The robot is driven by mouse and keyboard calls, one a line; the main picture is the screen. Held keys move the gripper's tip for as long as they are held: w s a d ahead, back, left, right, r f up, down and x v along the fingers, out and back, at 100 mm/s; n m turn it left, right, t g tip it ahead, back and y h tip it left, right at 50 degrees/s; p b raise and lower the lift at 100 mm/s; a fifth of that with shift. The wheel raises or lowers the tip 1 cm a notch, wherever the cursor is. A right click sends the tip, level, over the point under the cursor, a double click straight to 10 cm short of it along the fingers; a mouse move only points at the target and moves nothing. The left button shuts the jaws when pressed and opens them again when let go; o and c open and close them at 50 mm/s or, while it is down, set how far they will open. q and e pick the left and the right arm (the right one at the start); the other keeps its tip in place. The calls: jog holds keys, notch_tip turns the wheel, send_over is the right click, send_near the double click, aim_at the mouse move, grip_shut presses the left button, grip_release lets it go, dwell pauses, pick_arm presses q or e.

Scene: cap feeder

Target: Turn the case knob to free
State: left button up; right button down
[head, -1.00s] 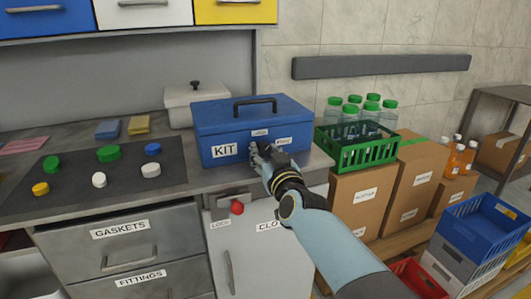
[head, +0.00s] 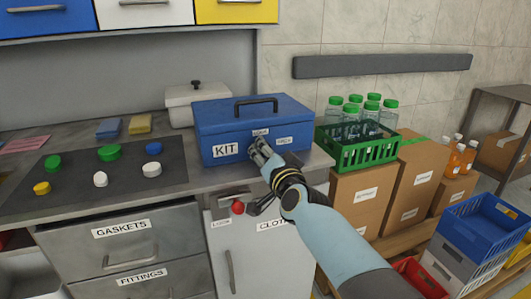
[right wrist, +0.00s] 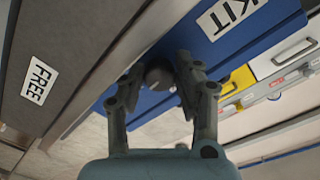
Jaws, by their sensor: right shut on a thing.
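The blue case (head: 210,120) marked KIT stands on the counter, lid down, black handle on top. My right gripper (head: 257,150) is at its front face, below two small white labels too small to read. In the right wrist view the gripper (right wrist: 157,78) has its two fingers around a dark round knob (right wrist: 158,74) on the blue case (right wrist: 265,45). In the head view the fingers hide the knob, so I cannot tell how far it is turned. My left gripper is not in view.
Below the counter, a grey cabinet front has a red knob (head: 237,208); in the right wrist view it bears a FREE label (right wrist: 39,82). A green bottle crate (head: 352,155) stands right of the case. A dark mat (head: 75,180) with coloured caps lies left.

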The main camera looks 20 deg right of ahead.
jog(key=shift+m, duration=0.3)
dwell(0.4)
jog(key=c, duration=0.9)
grip_release()
jog(key=shift+c, duration=0.2)
